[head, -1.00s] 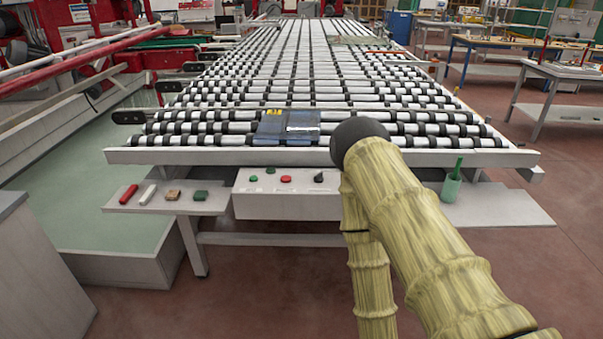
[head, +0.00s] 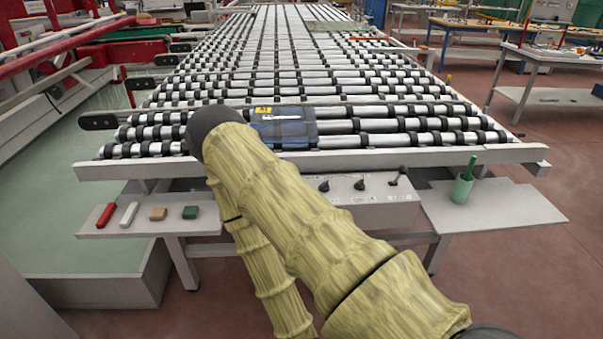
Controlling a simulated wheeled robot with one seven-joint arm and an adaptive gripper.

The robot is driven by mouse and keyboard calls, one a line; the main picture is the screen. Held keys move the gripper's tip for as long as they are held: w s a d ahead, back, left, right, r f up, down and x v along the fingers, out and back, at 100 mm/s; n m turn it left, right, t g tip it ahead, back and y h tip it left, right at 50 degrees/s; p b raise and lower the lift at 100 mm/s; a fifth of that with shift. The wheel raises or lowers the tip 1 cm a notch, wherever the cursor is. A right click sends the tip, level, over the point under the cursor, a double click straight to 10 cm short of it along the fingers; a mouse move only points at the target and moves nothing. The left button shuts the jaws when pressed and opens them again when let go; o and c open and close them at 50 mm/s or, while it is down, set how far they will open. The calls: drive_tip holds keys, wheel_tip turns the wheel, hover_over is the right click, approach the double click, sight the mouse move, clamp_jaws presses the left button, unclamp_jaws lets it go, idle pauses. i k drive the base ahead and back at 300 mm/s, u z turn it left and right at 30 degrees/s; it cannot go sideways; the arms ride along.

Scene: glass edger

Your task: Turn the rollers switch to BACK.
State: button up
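The grey control box (head: 385,214) sits under the front rail of the roller table. The labels are too small to read, so I cannot tell which is the rollers switch or where each one points. My arm crosses in front and hides the left part of the box. My gripper is not in view.
The roller table (head: 420,155) runs away behind the box, with a blue pouch (head: 285,130) on it. A left shelf (head: 120,226) holds several small blocks. A right shelf (head: 510,208) carries a green cup (head: 462,189). Red floor is free at right.

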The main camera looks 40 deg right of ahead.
sight(324, 186)
drive_tip(key=z, duration=0.3)
drive_tip(key=i, duration=0.55)
drive_tip(key=z, duration=0.6)
